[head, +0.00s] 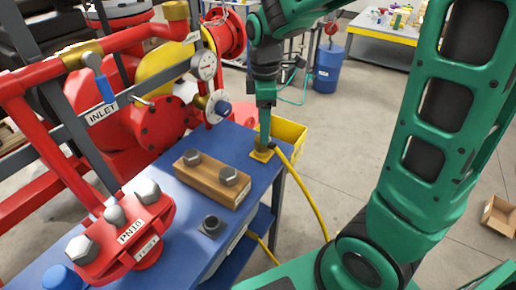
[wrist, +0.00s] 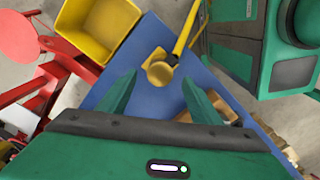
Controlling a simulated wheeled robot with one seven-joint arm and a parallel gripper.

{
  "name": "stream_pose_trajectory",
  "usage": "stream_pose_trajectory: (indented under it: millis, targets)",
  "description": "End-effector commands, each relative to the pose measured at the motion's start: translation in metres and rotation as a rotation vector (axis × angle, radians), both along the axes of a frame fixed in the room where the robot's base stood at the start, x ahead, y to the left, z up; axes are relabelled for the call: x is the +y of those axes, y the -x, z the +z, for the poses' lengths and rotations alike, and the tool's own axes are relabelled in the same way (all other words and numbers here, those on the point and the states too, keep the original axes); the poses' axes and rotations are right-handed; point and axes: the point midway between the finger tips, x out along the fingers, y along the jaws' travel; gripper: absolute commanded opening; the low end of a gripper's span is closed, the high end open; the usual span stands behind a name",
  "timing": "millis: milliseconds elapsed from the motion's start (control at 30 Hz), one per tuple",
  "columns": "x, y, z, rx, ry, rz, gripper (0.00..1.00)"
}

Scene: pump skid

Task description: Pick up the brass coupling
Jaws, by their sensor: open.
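The brass coupling (head: 262,153) sits near the far right corner of the blue bench top, beside a yellow hose. In the wrist view the coupling (wrist: 159,72) shows as a round brass piece with a squarish yellow part at its edge. My gripper (head: 264,138) points down just above it in the head view and hides part of it. In the wrist view my gripper (wrist: 158,78) is open, with one green finger on each side of the coupling's line. Nothing is between the fingers. Whether the fingertips reach down to the coupling's height, I cannot tell.
The yellow hose (head: 312,200) runs off the bench edge. A yellow bin (head: 290,132) stands just behind the coupling. A wooden block with bolts (head: 208,180) and a dark nut (head: 212,226) lie on the bench (head: 180,222). Red pipework (head: 60,165) stands to the left.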

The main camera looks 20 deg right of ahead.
Motion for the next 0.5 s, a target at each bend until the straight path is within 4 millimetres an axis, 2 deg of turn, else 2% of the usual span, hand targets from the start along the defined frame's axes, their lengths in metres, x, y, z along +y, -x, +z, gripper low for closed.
stream_pose_trajectory:
  millis: [167,500]
  targets:
    - [-0.001,0.000,-0.011,0.001,0.001,-0.004,0.59]
    - [0.003,0.000,-0.053,0.000,0.001,-0.005,0.59]
